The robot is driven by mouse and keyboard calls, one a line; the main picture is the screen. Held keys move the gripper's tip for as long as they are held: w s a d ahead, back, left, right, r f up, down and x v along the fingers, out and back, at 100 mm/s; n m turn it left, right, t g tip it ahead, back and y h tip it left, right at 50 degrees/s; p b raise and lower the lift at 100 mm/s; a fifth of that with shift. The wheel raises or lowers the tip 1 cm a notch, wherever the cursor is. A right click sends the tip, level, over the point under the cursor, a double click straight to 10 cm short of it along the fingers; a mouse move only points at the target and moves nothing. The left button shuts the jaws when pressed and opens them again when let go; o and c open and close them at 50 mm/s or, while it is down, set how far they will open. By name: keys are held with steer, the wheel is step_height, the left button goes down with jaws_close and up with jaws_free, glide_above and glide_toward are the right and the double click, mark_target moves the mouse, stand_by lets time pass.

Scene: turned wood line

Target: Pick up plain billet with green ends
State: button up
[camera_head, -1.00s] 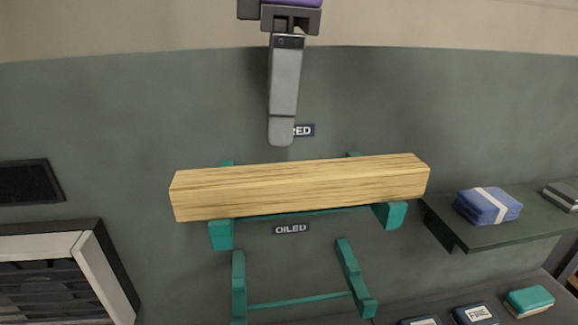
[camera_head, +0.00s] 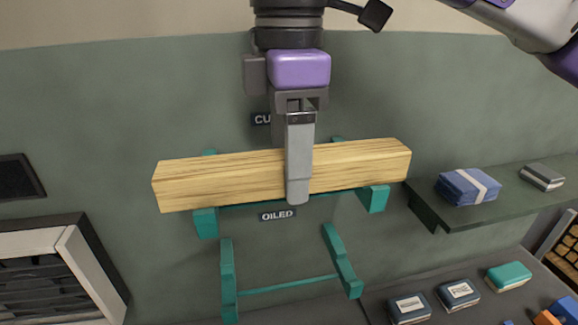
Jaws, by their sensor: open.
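A long, square-cut light wood billet (camera_head: 220,179) lies level across the teal arms of a wall rack (camera_head: 206,222). The faces I see are plain striped wood, and no green shows on its ends from here. My gripper (camera_head: 298,190) points down at the middle of the billet. One grey finger hangs in front of the billet's near face, its tip just below the lower edge. The other finger is hidden, so I cannot tell whether it is behind the billet. The jaws are open, and the billet still rests on the rack.
An "OILED" label (camera_head: 277,214) is under the billet, above an empty lower teal rack (camera_head: 288,286). A shelf (camera_head: 425,208) at right holds a blue cloth bundle (camera_head: 468,187) and a grey block (camera_head: 541,176). Boxes lie on the bench below. A white-framed vent (camera_head: 92,275) is at left.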

jaws_close()
stand_by(0.4)
